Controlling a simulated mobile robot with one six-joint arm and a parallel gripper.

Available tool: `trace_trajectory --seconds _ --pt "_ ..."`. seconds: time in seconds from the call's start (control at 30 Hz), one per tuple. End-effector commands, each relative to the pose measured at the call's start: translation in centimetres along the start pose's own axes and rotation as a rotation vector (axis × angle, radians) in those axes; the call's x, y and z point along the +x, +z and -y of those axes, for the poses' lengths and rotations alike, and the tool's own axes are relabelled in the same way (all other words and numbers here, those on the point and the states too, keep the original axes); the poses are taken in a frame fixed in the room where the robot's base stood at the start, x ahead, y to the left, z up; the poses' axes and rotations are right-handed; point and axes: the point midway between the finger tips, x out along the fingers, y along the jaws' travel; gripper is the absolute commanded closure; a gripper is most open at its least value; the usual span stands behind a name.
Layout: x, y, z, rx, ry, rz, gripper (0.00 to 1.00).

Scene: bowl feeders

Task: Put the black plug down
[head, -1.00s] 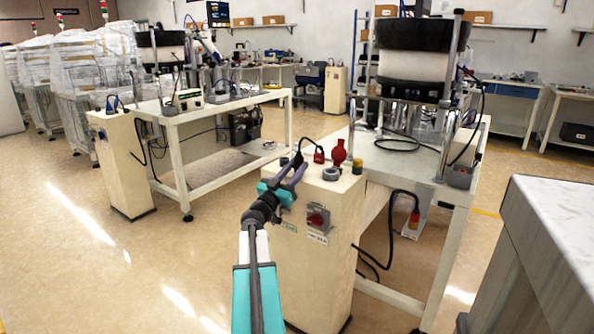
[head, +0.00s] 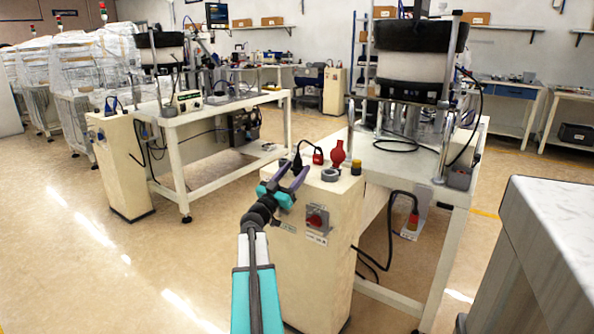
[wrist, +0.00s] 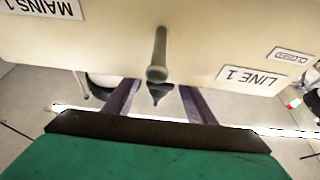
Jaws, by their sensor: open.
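My gripper (head: 287,181) is at the front left edge of the beige cabinet's top, with its purple fingers spread apart. The black plug (head: 297,161) shows just beyond the fingers in the head view, upright at the cabinet top's left side. In the wrist view, the open fingers (wrist: 160,99) have a dark pointed piece (wrist: 157,92) between them, with clear gaps on both sides. It seems to be part of the plug. A grey-brown rod (wrist: 157,55) stands in line with it; whether they are joined is unclear.
The cabinet (head: 310,255) top also holds a red padlock (head: 318,157), a red bulb-shaped piece (head: 338,153), a grey ring (head: 329,175) and a yellow-and-black cap (head: 356,167). A white table (head: 420,180) with a bowl feeder stands at right. The floor at left is clear.

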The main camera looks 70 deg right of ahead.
Motion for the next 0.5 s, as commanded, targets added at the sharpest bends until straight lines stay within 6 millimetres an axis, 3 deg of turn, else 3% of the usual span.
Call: trace_trajectory --seconds 0.17,0.5 --pt "-0.3 -0.3 0.0 0.000 -0.001 0.000 0.50" --pt "-4.4 -0.4 -0.1 -0.001 -0.002 0.001 0.50"
